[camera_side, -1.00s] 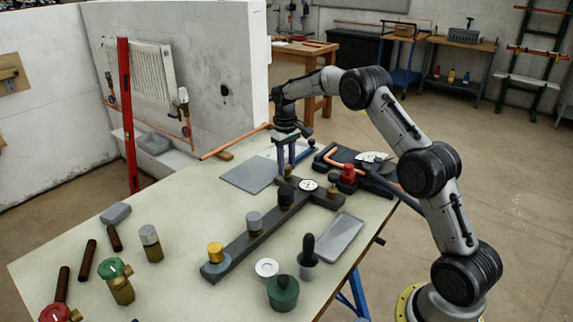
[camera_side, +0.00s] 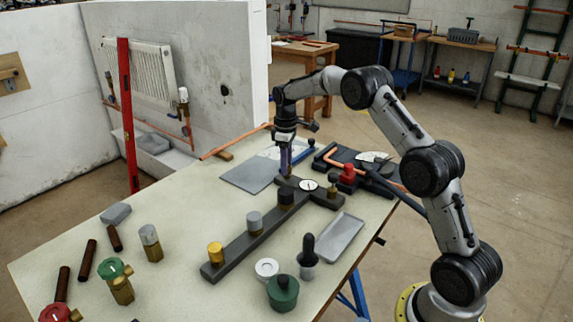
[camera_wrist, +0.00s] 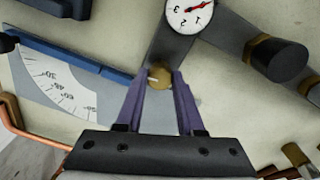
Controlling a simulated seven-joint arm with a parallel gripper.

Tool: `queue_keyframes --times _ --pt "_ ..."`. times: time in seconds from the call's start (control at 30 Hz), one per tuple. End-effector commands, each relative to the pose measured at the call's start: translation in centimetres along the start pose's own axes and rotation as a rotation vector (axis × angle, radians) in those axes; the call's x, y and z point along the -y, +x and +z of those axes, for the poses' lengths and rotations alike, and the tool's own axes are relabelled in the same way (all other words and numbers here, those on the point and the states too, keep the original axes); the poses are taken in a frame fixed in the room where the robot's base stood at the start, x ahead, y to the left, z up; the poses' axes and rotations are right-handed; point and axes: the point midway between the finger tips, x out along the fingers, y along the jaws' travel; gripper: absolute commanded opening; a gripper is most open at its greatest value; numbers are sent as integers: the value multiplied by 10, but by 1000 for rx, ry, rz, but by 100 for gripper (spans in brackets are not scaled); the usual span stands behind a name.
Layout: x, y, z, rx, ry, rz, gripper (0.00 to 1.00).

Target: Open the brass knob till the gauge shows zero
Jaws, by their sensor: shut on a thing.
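The brass knob (camera_wrist: 160,77) sits at the end of the dark bar in the wrist view, with a pale mark on its top. My gripper (camera_wrist: 160,80) has its two purple fingers shut on the knob, one on each side. In the side view my gripper (camera_side: 286,172) points straight down at the far end of the bar, and its fingers hide the knob. The round white gauge (camera_wrist: 190,13) is next to the knob, cut off by the top edge. Its red needle points to the upper right; I cannot tell the exact reading. The gauge also shows in the side view (camera_side: 309,185).
The dark bar (camera_side: 258,238) carries a grey knob (camera_side: 254,222), a black knob (camera_side: 286,199) and a yellow knob (camera_side: 215,252). A grey tray (camera_side: 340,238) lies to the right. A red-capped valve (camera_side: 347,174) with copper pipe stands close to my gripper's right.

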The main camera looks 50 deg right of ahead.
Motion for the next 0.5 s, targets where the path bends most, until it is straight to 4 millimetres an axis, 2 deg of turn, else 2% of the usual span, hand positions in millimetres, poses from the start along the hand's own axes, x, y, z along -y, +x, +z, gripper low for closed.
queue_keyframes --times 0.33,0.37,0.5 --pt "-1 -2 -1 -4 -1 3 0" --pt "-1 -2 -1 -4 0 3 42" --pt "0 -2 -1 -3 0 2 67"
